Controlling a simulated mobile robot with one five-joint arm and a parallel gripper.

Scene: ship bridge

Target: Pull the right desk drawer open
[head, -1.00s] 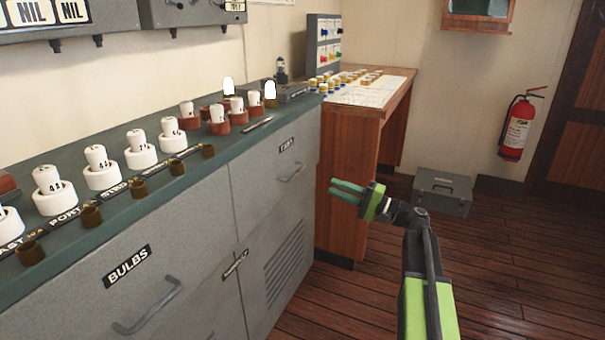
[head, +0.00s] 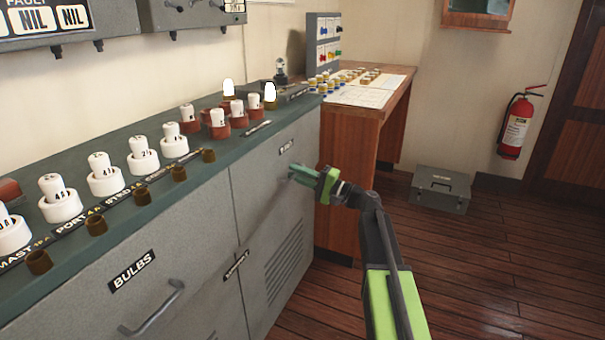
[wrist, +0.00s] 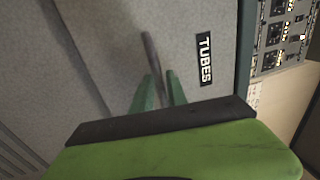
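The right desk drawer (head: 268,185) is a grey front panel, flush with the desk face as far as I can see. Its label reads TUBES in the wrist view (wrist: 204,60). Its bar handle (wrist: 150,52) shows there too, running down between my green fingers. My gripper (head: 296,172) is at the handle in the head view and covers most of it. In the wrist view my gripper (wrist: 160,88) is open, with a finger on each side of the handle and some gap left. Whether a finger touches it I cannot tell.
The BULBS drawer (head: 140,295) with its handle is at the left. Bulbs in white and red holders stand on the desk top (head: 120,205). A wooden chart table (head: 345,160) stands beyond. A grey box (head: 440,190) is on the floor, which is clear at the right.

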